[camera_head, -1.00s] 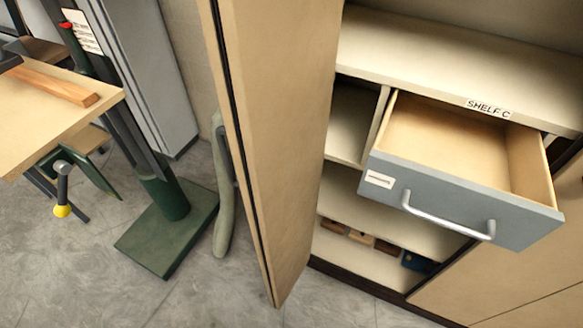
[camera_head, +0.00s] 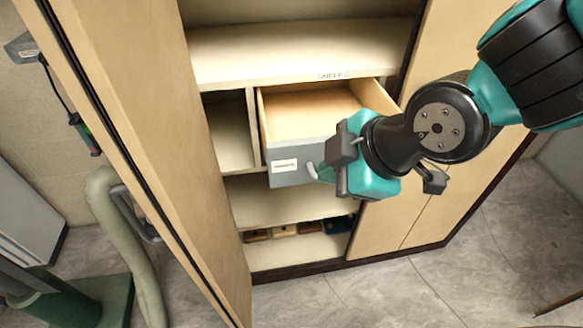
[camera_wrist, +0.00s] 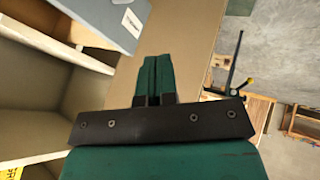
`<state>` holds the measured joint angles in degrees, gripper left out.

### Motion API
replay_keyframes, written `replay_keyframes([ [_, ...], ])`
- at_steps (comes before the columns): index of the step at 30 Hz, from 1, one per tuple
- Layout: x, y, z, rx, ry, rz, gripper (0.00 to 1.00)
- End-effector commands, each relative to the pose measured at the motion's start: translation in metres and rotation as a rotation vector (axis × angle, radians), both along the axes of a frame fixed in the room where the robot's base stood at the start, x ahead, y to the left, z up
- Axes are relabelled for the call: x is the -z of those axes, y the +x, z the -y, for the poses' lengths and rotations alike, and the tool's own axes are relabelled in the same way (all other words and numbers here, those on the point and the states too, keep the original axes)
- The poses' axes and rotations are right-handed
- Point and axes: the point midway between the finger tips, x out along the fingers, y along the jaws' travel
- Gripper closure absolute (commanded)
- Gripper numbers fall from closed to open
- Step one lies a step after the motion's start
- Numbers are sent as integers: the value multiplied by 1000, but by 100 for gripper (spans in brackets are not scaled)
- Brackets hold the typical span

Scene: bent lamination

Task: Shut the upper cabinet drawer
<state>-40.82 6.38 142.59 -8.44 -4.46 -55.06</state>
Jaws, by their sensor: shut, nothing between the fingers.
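The upper drawer (camera_head: 288,166) has a grey front with a white label and a curved metal handle (camera_head: 312,171). It stands pulled out below the shelf edge, with its pale empty inside showing. My gripper (camera_head: 327,174) is in front of the drawer's right part and hides most of the handle. Whether it touches the front I cannot tell. In the wrist view, the green fingers (camera_wrist: 152,80) are closed together with nothing between them. The grey drawer front (camera_wrist: 105,18) shows at the upper left there, to the left of the fingertips.
The open cabinet door (camera_head: 160,150) stands to the left of the drawer. A lower shelf (camera_head: 270,257) holds several small blocks. A pale hose (camera_head: 125,235) hangs left of the door.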

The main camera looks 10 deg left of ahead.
Motion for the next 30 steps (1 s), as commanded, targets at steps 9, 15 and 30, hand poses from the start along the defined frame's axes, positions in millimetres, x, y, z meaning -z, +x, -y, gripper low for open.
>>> replay_keyframes([
  [9,35,15,-23,-26,-9,22,100],
  [15,67,29,-43,-25,-8,21,100],
  [30,79,74,-63,-23,-4,24,100],
])
